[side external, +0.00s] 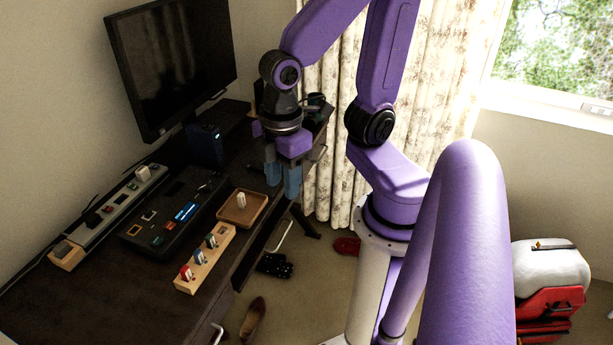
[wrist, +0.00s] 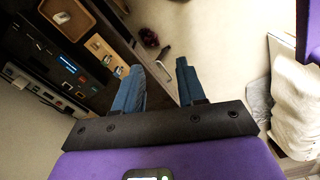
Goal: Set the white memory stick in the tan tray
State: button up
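The tan tray (side external: 229,219) is a shallow square wooden tray on the dark desk. A small white stick (side external: 241,200) is inside it, apparently standing upright. In the wrist view the tray (wrist: 82,27) is at the top left, with the white stick (wrist: 62,17) in it. My gripper (side external: 282,184) points down, above and beyond the tray near the desk's edge. It is clear of the tray and stick. Its blue fingers (wrist: 160,88) are apart with nothing between them.
A wooden block (side external: 206,260) holding several coloured sticks stands in front of the tray. A black device (side external: 160,228) with small coloured parts lies left of it, a power strip (side external: 110,210) beyond. A monitor (side external: 175,65) stands behind. The floor is below the desk edge.

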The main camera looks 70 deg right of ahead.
jog(key=shift+m, duration=0.3)
jog(key=shift+s+d+r, duration=0.1)
jog(key=shift+s+r, duration=0.05)
jog(key=shift+s, duration=0.6)
jog(key=shift+s+d+r, duration=0.1)
jog(key=shift+s+r, duration=0.05)
jog(key=shift+s, duration=0.55)
jog(key=shift+s+d+r, duration=0.1)
jog(key=shift+s+r, duration=0.05)
jog(key=shift+s, duration=0.6)
